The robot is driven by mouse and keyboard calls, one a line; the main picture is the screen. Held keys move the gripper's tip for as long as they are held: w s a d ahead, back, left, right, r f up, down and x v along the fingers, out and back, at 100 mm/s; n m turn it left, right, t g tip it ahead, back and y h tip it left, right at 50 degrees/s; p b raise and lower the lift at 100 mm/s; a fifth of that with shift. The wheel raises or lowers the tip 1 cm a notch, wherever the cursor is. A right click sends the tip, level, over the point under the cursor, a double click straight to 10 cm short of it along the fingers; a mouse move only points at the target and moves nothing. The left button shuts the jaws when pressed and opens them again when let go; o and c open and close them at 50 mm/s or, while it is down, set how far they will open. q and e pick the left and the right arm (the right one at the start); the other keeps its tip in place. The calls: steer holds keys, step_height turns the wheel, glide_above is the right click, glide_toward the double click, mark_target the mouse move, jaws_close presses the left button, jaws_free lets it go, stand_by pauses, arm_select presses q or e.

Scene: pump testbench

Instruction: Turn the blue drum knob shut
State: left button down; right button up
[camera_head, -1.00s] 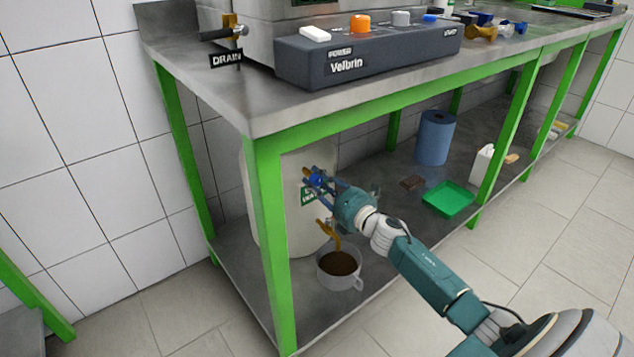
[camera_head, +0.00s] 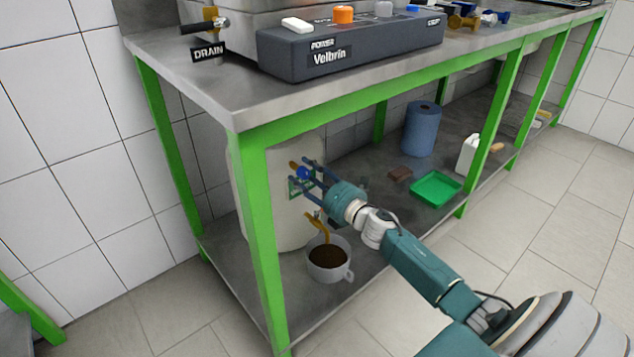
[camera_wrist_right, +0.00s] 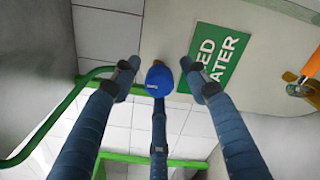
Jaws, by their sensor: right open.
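The blue drum knob (camera_head: 302,172) sits on the front of the pale drum (camera_head: 285,222) on the lower shelf. In the right wrist view the round blue knob (camera_wrist_right: 159,78) lies between my open fingers. My right gripper (camera_head: 307,175) reaches in from the right with its fingers spread around the knob. In the wrist view its fingertips (camera_wrist_right: 158,77) stand apart on either side, with a gap to the knob; a third finger is below and seems to overlap its lower edge. My left gripper is not in view.
A brass spout (camera_head: 318,228) hangs below over a grey cup (camera_head: 330,262) of dark liquid. A green table leg (camera_head: 262,240) stands just left. A green tray (camera_head: 436,189) and blue roll (camera_head: 421,130) are on the shelf to the right. The bench top is above.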

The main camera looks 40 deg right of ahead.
steer(key=s+d, duration=0.1)
steer(key=s, duration=1)
steer(key=shift+s, duration=0.2)
